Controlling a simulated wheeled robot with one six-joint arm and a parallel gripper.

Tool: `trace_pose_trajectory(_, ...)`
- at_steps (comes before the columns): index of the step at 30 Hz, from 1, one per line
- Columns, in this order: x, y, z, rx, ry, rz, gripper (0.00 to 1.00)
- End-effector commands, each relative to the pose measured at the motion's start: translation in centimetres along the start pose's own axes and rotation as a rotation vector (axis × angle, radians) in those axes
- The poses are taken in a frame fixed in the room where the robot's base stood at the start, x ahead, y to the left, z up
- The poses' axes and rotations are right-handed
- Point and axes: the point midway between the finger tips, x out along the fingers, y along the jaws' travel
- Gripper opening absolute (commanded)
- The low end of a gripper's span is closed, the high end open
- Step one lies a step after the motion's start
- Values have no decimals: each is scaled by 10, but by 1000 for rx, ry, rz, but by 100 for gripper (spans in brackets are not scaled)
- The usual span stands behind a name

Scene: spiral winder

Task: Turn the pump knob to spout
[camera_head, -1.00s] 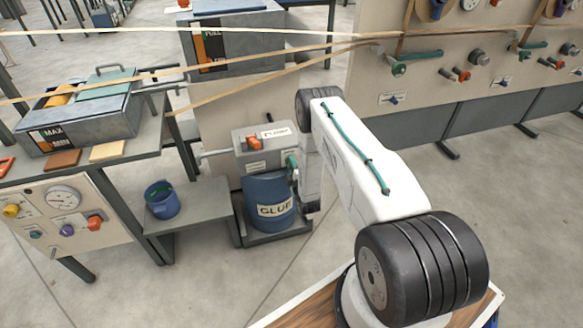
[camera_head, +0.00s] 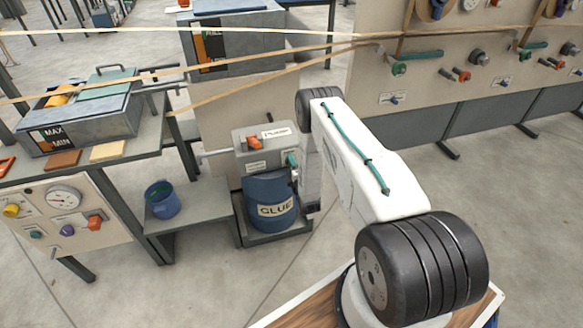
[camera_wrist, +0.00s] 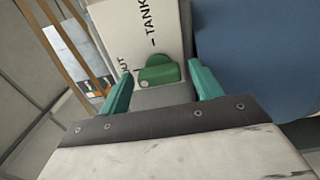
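The green pump knob (camera_wrist: 159,73) shows in the wrist view on the pale end face of the pump box (camera_wrist: 130,32). Printed marks read "TANK" and a partly hidden word ending in "UT". Which mark the knob points to is unclear. My gripper (camera_wrist: 161,69) is open, with its two teal fingers apart on either side of the knob and gaps visible between them. In the head view the grey pump box (camera_head: 268,158) stands above the blue glue barrel (camera_head: 270,203). My gripper (camera_head: 291,159) is at its right end and mostly hidden there.
The blue barrel wall (camera_wrist: 260,50) is close to the right finger in the wrist view. An orange knob (camera_head: 255,143) sits on the pump box's front face. Stretched paper strips (camera_head: 255,77) cross above. A blue bucket (camera_head: 162,199) stands on the low bench at left.

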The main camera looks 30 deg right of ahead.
Motion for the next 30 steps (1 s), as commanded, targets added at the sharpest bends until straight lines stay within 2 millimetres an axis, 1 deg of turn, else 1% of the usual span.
trace_pose_trajectory(8, 0, 0, 1, 1, -1, 1, 67)
trace_pose_trajectory(11, -6, 0, 1, 1, -1, -1, 67)
trace_pose_trajectory(14, -20, -1, 1, 1, -1, -2, 67)
trace_pose_trajectory(18, -45, -1, 0, 2, -1, -2, 67)
trace_pose_trajectory(22, -64, -1, 0, 1, 0, -3, 67)
trace_pose_trajectory(26, -75, 0, 0, 1, 0, -1, 67)
trace_pose_trajectory(30, -78, 0, 0, 1, 0, 0, 67)
